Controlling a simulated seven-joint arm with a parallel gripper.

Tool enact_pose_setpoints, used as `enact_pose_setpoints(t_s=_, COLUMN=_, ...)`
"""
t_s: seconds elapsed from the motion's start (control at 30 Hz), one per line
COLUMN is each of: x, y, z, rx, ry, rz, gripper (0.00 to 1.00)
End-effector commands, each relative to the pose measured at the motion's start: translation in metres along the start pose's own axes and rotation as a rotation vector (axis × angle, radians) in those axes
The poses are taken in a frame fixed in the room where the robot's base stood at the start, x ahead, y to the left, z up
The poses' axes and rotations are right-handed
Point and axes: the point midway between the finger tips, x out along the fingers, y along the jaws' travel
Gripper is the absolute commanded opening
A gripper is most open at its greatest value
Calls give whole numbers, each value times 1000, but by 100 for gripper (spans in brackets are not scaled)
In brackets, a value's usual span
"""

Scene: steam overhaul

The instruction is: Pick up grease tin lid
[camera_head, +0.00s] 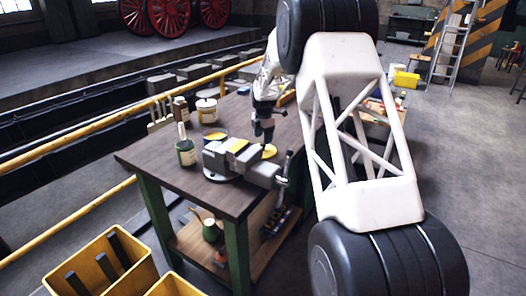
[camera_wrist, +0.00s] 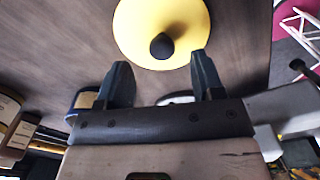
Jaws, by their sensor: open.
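The grease tin lid is a round yellow disc with a dark knob; in the wrist view the lid (camera_wrist: 140,30) lies flat at the top centre on the dark wooden tabletop. My gripper (camera_wrist: 160,60) is open, its two dark fingers pointing toward the lid. The knob shows just beyond the fingertips, roughly centred between them, and nothing is held. In the head view the lid (camera_head: 270,152) is partly visible behind the vise, with my gripper (camera_head: 264,138) pointing down above it. The height gap between fingers and knob is hard to tell.
The grey vise (camera_head: 261,174) stands close in front of the lid. An open tin (camera_head: 214,139) with yellow contents, a green bottle (camera_head: 186,152) and a white tin (camera_head: 207,112) stand left of it on the workbench (camera_head: 143,153). My arm hides the bench's right side.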

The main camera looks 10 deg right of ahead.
Motion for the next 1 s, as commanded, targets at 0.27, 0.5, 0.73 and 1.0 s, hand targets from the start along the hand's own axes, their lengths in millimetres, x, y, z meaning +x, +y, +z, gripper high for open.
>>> enact_pose_setpoints(t_s=0.27, x=29, y=-2, z=-2, rx=0, ry=1, rz=-2, gripper=61)
enact_pose_setpoints(t_s=0.5, x=47, y=-2, z=-2, rx=0, ry=0, rz=-1, gripper=61)
enact_pose_setpoints(t_s=0.73, x=48, y=-2, z=-2, rx=0, ry=0, rz=-1, gripper=61)
enact_pose_setpoints(t_s=1.0, x=48, y=-2, z=-2, rx=0, ry=0, rz=-1, gripper=61)
